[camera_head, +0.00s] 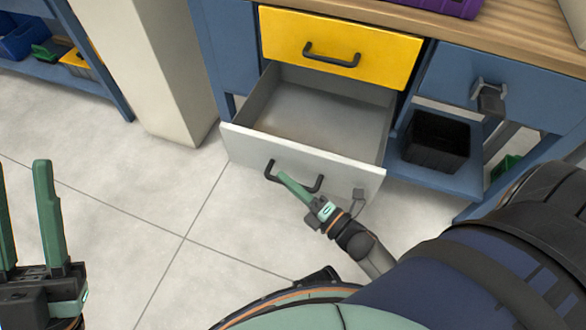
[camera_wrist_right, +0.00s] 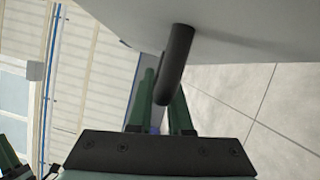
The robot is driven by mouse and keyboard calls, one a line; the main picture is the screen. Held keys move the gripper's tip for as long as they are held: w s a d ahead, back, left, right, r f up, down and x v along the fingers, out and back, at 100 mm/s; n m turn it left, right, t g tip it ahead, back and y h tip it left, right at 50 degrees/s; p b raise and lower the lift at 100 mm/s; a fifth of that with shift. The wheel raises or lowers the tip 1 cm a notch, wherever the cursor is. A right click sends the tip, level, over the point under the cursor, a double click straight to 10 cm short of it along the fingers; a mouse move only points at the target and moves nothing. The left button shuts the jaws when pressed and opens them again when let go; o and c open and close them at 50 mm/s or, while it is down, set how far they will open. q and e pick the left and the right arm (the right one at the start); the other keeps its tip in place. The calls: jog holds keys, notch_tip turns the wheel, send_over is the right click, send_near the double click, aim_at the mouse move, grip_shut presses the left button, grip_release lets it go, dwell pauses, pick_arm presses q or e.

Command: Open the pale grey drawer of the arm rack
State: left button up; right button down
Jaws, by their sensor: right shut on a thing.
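The pale grey drawer (camera_head: 237,142) stands pulled well out below the shut yellow drawer, and its inside looks empty. Its dark bar handle (camera_head: 317,184) is on the front panel. My right gripper (camera_head: 284,178) is shut on the handle near its left end. In the right wrist view the handle (camera_wrist_right: 176,65) passes between the green fingers (camera_wrist_right: 166,95), below the pale drawer front (camera_wrist_right: 240,30). My left gripper (camera_head: 24,170) is at the lower left, away from the drawer, with its fingers apart and nothing between them.
The yellow drawer (camera_head: 385,55) sits under a wooden worktop (camera_head: 500,38). A black bin (camera_head: 436,140) stands on a blue shelf at the right. A pale column (camera_head: 150,70) rises at the left. The tiled floor (camera_head: 130,200) before the drawer is clear.

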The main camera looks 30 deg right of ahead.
jog(key=shift+s, duration=0.1)
pick_arm(q)
jog(key=shift+f, duration=0.1)
pick_arm(e)
jog(key=c, duration=0.8)
grip_release()
jog(key=shift+c, duration=0.2)
pick_arm(q)
jog(key=shift+s, duration=0.1)
